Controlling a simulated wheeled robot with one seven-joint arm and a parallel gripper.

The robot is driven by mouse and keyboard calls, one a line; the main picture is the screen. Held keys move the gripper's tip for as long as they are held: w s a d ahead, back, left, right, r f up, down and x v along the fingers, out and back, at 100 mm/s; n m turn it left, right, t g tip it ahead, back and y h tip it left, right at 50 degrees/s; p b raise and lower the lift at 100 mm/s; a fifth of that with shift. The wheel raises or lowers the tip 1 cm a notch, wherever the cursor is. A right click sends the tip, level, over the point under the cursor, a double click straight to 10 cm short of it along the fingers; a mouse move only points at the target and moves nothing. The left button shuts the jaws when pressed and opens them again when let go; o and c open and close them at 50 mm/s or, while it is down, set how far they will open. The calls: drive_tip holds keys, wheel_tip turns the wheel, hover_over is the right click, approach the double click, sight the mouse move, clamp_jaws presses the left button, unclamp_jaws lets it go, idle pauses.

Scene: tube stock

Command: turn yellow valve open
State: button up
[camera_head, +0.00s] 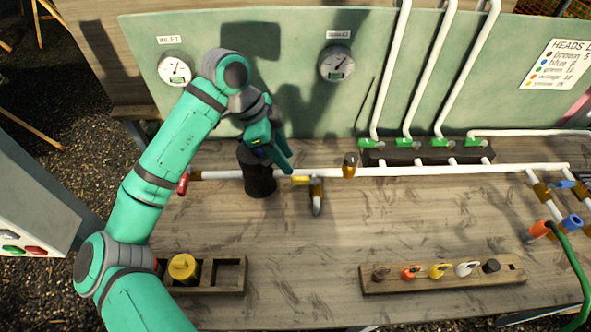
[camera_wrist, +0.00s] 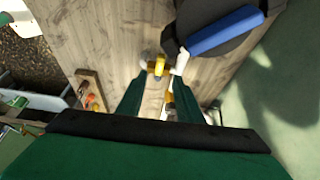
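The yellow valve handle (camera_head: 300,180) sits on the white pipe (camera_head: 230,175) just left of a brass tee (camera_head: 317,187) with a short white stub. In the head view it looks small and lies roughly along the pipe. In the wrist view, yellow valve parts (camera_wrist: 160,66) show just beyond and between the fingertips. My gripper (camera_head: 284,163) is above and slightly left of the yellow handle. In the wrist view my gripper (camera_wrist: 157,96) has its two green fingers apart, with nothing held between them. I cannot tell whether either finger touches the valve.
A black cylinder (camera_head: 259,178) with a blue bar (camera_wrist: 225,30) on top stands close left of my gripper. Green valves (camera_head: 440,142) line the back. Fitting racks (camera_head: 440,284) lie in front; the mid-table is clear.

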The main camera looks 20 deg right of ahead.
sight(299, 178)
drive_tip(key=x, duration=0.7)
drive_tip(key=shift+s+d+f, duration=0.1)
drive_tip(key=shift+d+f, duration=0.1)
drive_tip(key=shift+f, duration=0.15)
clamp_jaws()
